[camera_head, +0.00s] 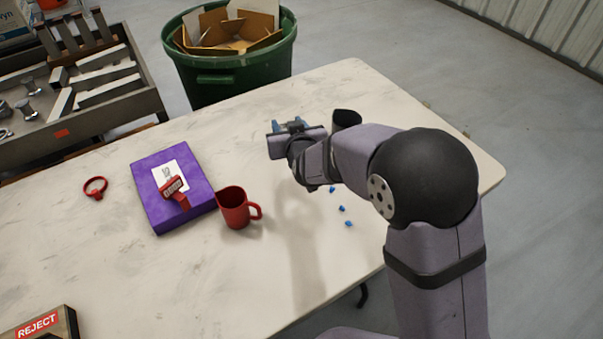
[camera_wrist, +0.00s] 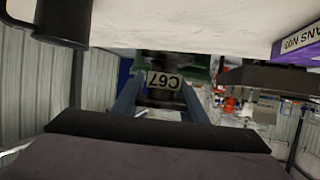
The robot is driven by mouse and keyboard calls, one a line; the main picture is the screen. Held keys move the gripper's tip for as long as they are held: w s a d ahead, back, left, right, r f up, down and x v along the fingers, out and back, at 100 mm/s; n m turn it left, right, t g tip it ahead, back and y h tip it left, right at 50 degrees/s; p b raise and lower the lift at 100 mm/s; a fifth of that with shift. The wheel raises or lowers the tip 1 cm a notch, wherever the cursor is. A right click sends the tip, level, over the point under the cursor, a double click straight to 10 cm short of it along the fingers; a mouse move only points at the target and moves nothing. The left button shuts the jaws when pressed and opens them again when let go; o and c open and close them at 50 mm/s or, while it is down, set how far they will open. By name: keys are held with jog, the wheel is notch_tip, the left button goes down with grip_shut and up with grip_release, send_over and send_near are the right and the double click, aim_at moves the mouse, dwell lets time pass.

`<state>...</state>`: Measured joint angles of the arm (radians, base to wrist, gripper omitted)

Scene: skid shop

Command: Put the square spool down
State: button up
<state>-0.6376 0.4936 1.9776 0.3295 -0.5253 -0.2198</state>
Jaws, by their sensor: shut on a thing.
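My gripper (camera_head: 291,126) is at the end of my arm above the far middle of the table, pointing towards the green bin. Its blue fingers also show in the wrist view (camera_wrist: 160,100), shut on a dark thing, which I take to be the square spool (camera_wrist: 162,98). A pale tag reading C67 shows there between the fingers. The spool is mostly hidden by my wrist in the head view, and its exact shape is hard to tell. I cannot tell how high it is held.
A dark cylinder (camera_head: 346,119) stands right of my gripper. A red mug (camera_head: 235,208), purple box (camera_head: 155,200) with a red tagged item (camera_head: 174,191), red ring (camera_head: 95,188), and REJECT box (camera_head: 45,328) are leftward. Small blue bits (camera_head: 341,209) lie nearer. The green bin (camera_head: 230,78) is beyond the table (camera_head: 170,290).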

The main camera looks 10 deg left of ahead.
jog(key=d+f, duration=0.1)
jog(key=s+d+f, duration=0.1)
jog(key=shift+d+m+t, duration=0.3)
jog(key=shift+d, duration=0.05)
jog(key=shift+w+d+f, duration=0.1)
jog(key=shift+w+f, duration=0.05)
jog(key=shift+f, duration=1.3)
jog(key=shift+w+f, duration=0.15)
jog(key=shift+f, duration=1.25)
jog(key=shift+w+d+f, duration=0.1)
jog(key=shift+w+f, duration=0.05)
jog(key=shift+f, duration=1.3)
jog(key=shift+f, duration=0.1)
jog(key=o, duration=1.2)
